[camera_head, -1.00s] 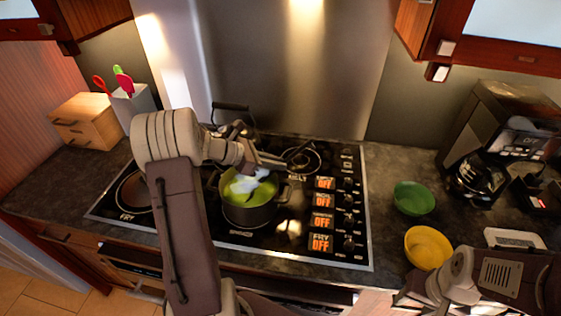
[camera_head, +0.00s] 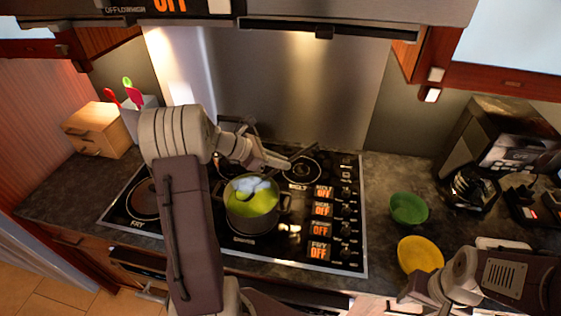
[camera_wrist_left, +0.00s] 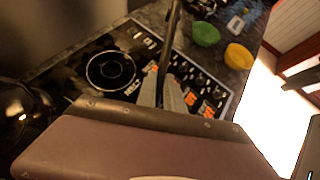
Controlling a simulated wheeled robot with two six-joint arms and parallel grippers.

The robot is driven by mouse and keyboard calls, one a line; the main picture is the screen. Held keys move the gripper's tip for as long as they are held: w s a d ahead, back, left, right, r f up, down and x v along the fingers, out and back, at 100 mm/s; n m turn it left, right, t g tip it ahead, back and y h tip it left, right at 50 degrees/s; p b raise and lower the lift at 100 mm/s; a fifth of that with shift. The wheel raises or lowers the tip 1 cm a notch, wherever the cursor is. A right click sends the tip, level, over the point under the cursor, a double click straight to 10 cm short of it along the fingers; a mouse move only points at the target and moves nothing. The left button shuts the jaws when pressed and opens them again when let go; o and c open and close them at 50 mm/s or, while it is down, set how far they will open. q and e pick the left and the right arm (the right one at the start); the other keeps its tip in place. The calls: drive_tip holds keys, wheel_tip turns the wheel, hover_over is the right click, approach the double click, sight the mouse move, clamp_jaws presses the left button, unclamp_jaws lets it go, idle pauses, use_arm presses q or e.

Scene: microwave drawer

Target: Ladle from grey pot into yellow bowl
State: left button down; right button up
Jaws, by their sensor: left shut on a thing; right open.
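The grey pot (camera_head: 252,214) stands on the stove with yellow-green contents and a pale bluish-white patch on top. My left gripper (camera_head: 288,162) is above and behind the pot's right side, shut on a dark, thin handle (camera_head: 304,153), apparently the ladle's. In the left wrist view the handle (camera_wrist_left: 172,40) runs up from between the fingertips (camera_wrist_left: 160,97).
A green bowl (camera_head: 408,208) stands behind the yellow bowl. A coffee maker (camera_head: 490,150) is at the back right. A kettle (camera_wrist_left: 15,110) shows at the left of the left wrist view. A utensil holder (camera_head: 136,118) and a wooden box (camera_head: 97,130) stand at the back left.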

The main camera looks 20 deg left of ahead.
sight(291, 158)
use_arm(q)
drive_tip(key=shift+w+d+g+y+p, duration=0.3)
drive_tip(key=shift+g+y+p, duration=0.2)
drive_tip(key=shift+p, duration=0.75)
drive_tip(key=p, duration=0.2)
drive_tip(key=g+y+p, duration=0.1)
drive_tip(key=p, duration=0.1)
drive_tip(key=shift+w+d+f, duration=0.15)
drive_tip(key=shift+w+d, duration=0.15)
drive_tip(key=shift+d, duration=0.1)
drive_tip(key=g+y+p, duration=0.1)
drive_tip(key=p, duration=0.4)
drive_tip(key=w+d+g+y+p, duration=0.1)
drive_tip(key=p, duration=0.5)
drive_tip(key=shift+w, duration=0.1)
drive_tip(key=shift+d+p, duration=0.1)
drive_tip(key=shift+p, duration=0.7)
drive_tip(key=shift+g, duration=0.3)
drive_tip(key=shift+f, duration=0.1)
